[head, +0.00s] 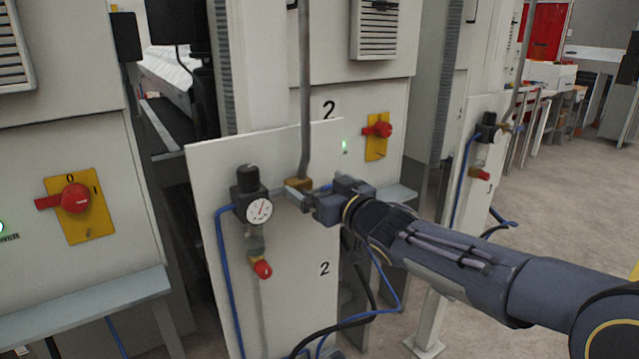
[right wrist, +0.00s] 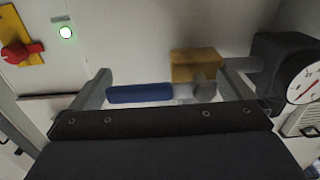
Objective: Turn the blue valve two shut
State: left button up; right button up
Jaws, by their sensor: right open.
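The blue valve's handle (right wrist: 140,93) is a blue bar in the right wrist view, beside a brass valve body (right wrist: 195,65). In the head view the brass body (head: 296,184) sits at the foot of a grey vertical pipe on the white panel marked 2 (head: 290,240); my gripper mostly hides the handle there. My right gripper (head: 306,190) is open at the valve. In the right wrist view its two fingers (right wrist: 168,88) stand either side of the handle with gaps; I cannot tell if either touches. My left gripper is not in view.
A black regulator with a round gauge (head: 259,210) is just left of the valve, with a red-capped fitting (head: 262,269) below. A red switch on a yellow plate (head: 377,130) is behind, upper right. Blue and black hoses (head: 345,322) hang below. Open floor (head: 550,200) lies right.

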jog(key=shift+w+a, duration=0.1)
jog(key=shift+w, duration=0.05)
jog(key=c, duration=1.2)
